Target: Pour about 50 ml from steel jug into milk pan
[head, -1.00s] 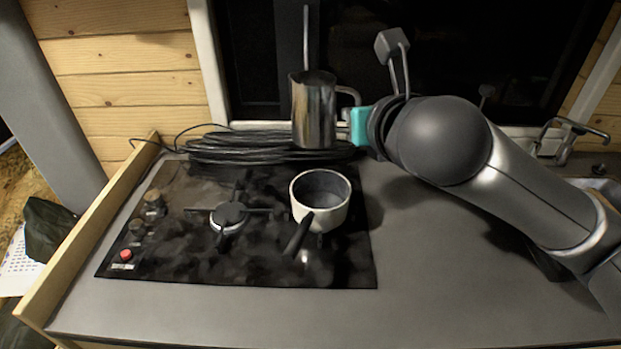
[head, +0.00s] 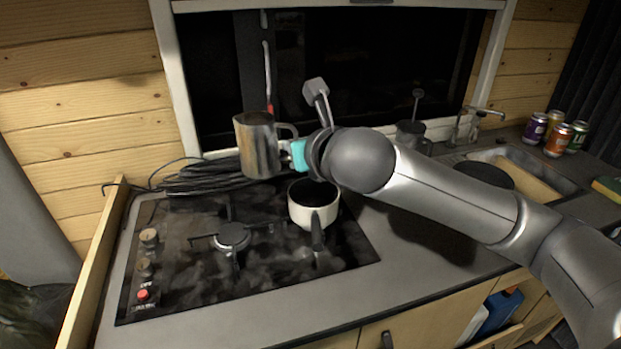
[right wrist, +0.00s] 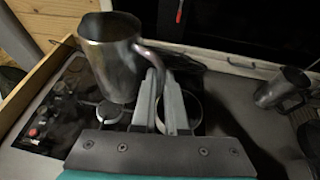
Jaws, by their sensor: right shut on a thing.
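The steel jug (head: 258,146) hangs in the air above the back of the hob, close to upright with a slight tilt. My right gripper (head: 291,153) is shut on the jug's handle; in the right wrist view its fingers (right wrist: 166,108) close around the handle of the jug (right wrist: 108,58). The milk pan (head: 312,213), pale outside and dark inside, stands on the hob's right burner, below and to the right of the jug. Its dark handle points toward the front. In the right wrist view the pan (right wrist: 196,107) is partly hidden behind the fingers. My left gripper is out of view.
The black hob (head: 220,262) has a free left burner. Coiled black cable (head: 200,180) lies behind it. A dark mug (head: 412,136), a sink (head: 530,170) and several cans (head: 556,139) stand to the right. A window (head: 370,80) is close behind the jug.

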